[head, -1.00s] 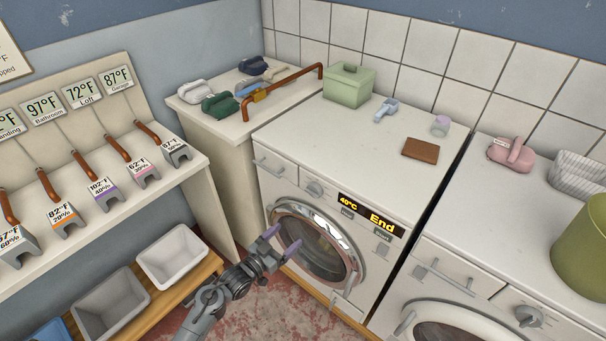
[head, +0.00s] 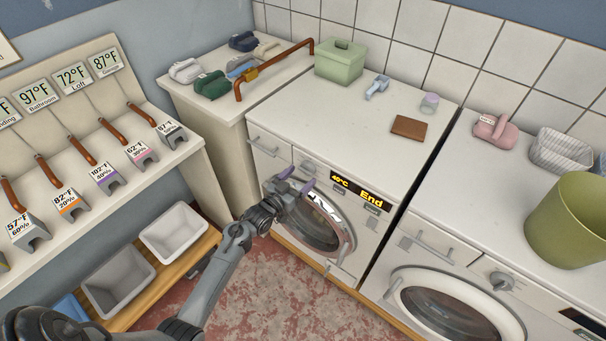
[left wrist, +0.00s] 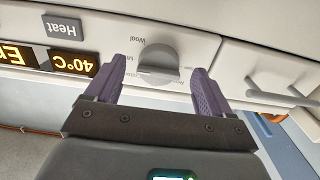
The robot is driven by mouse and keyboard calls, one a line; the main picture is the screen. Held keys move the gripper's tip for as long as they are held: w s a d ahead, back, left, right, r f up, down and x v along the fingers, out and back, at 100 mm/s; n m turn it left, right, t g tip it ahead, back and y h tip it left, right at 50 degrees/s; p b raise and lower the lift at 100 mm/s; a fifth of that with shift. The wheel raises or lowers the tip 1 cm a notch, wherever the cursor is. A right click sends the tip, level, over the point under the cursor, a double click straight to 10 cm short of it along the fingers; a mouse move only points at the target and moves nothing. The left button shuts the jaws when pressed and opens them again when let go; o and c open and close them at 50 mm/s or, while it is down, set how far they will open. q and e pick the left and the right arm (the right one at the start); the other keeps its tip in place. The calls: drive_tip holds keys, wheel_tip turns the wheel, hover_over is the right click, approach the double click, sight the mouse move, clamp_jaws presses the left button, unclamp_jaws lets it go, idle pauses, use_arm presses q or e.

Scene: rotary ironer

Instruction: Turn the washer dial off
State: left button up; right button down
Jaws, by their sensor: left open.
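The washer (head: 345,118) is a white front loader with a round glass door, and its display (head: 360,191) reads 40°C and End. Its dial (left wrist: 158,60) is a grey knob on a white panel, with printed words around it, "Wool" among them. In the left wrist view my left gripper (left wrist: 162,75) is open, with one purple finger on each side of the dial. I cannot tell whether the fingers touch it. In the head view the left gripper (head: 297,181) is in front of the washer's upper front, partly hiding the dial area and door.
A second washer (head: 500,190) with its own knob (head: 503,281) stands at right, with a green bin (head: 569,225) on top. A green box (head: 339,64), brown wallet-like item (head: 409,127) and small objects lie on the first washer. Bins (head: 174,232) stand low at left.

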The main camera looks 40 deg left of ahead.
use_arm(q)
drive_tip(key=shift+w, duration=1.1)
drive_tip(key=c, duration=1)
